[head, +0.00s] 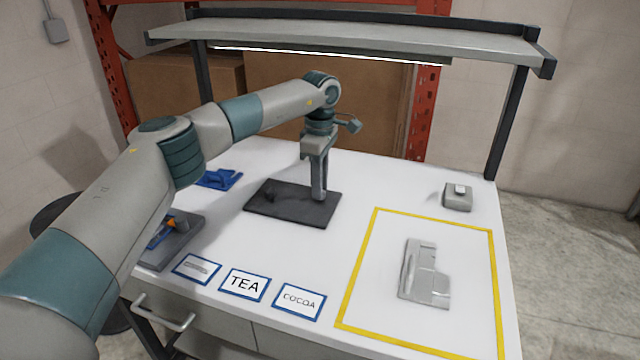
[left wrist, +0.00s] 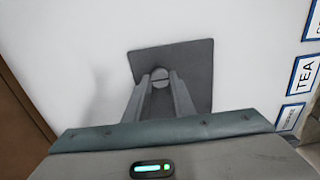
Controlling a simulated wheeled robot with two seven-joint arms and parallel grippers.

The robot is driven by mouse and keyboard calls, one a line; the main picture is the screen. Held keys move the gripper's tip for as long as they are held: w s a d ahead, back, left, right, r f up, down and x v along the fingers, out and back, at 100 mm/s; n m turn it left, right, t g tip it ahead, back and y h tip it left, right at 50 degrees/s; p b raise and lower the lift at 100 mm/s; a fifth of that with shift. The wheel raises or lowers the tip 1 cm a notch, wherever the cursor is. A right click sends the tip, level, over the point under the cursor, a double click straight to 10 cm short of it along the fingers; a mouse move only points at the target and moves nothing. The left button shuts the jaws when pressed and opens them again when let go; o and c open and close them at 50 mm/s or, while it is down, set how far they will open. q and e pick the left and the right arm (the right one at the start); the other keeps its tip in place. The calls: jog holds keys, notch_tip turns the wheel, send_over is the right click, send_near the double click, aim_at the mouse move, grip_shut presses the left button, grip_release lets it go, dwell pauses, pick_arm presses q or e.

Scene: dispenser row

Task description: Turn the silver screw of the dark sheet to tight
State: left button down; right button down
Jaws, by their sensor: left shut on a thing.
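The dark sheet (head: 262,203) lies flat on the white table; it also shows in the left wrist view (left wrist: 197,62). The silver screw (left wrist: 160,77) is a round head with a dark slot across it, near one edge of the sheet. My left gripper (left wrist: 161,85) points down with its fingers shut on the screw head, one finger on each side. In the head view, my left gripper (head: 318,196) hides the screw at the sheet's right part. A small dark shape (head: 272,191) shows at the sheet's left part, too dim to name. My right gripper is not in view.
A blue item (head: 218,179) and a grey board with an orange and blue piece (head: 172,245) lie left. Labels, including TEA (head: 245,284) and COCOA (head: 300,301), line the front. A grey part (head: 425,275) lies inside a yellow outline. A shelf (head: 300,38) hangs above.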

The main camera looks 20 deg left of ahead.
pick_arm(q)
jog(key=c, duration=1.5)
grip_release()
jog(key=shift+w+a+r, duration=0.15)
jog(key=shift+r, duration=0.15)
jog(key=shift+f, duration=0.15)
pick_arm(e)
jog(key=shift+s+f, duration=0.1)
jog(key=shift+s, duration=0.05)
pick_arm(q)
jog(key=shift+r, duration=0.35)
notch_tip(320, 180, up, 11)
jog(key=shift+r+b, duration=0.2)
jog(key=shift+b, duration=0.9)
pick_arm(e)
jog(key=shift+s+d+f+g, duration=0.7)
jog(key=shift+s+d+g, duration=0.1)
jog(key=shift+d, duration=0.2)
